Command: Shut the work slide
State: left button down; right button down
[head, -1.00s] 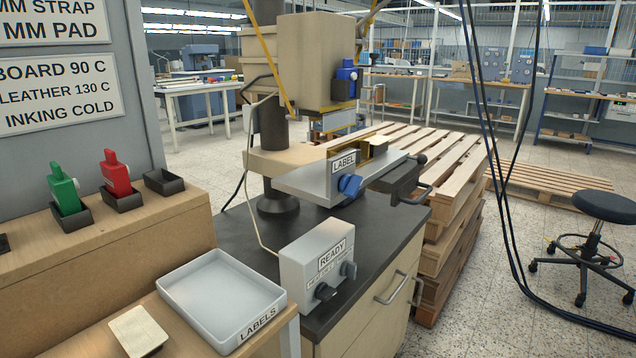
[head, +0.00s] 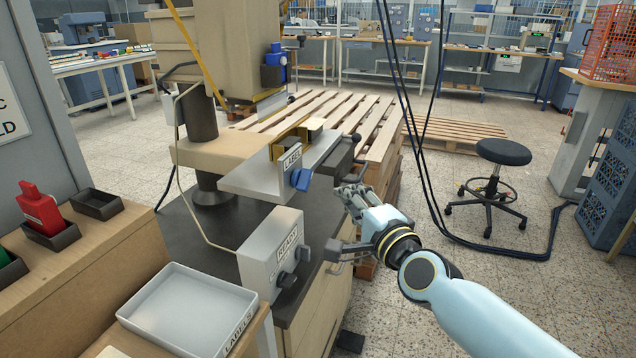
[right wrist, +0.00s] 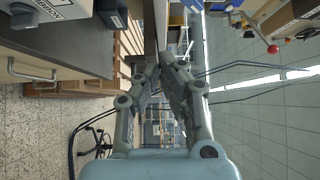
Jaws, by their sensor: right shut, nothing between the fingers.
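The work slide (head: 333,160) is a dark block that sticks out at the right of the press bed, with a black handle on its outer end. My right gripper (head: 352,194) is shut and empty, just below and in front of the slide's handle end. I cannot tell whether it touches the handle. In the right wrist view the fingertips (right wrist: 163,64) come together below the edge of a slab. My left gripper is not in view.
A white LABELS tray (head: 185,312) is at the front left. Wooden pallets (head: 375,125) are stacked behind the cabinet. Dark cables (head: 408,110) hang on the right, and a black stool (head: 503,152) stands beyond them.

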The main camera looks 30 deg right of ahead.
aim_at(244, 169)
jog(key=w+a, duration=0.2)
jog(key=w, duration=0.4)
jog(key=shift+w+a, duration=0.15)
jog(key=shift+w, duration=0.2)
jog(key=w+a+b, duration=0.1)
jog(key=w+a, duration=0.2)
jog(key=w, duration=0.1)
jog(key=w+a+b, duration=0.1)
jog(key=w+a, duration=0.3)
jog(key=w+a+b, duration=0.2)
jog(key=w+a, duration=0.2)
jog(key=shift+w+f, duration=0.1)
jog(key=shift+w, duration=0.05)
jog(key=shift+w+a, duration=0.4)
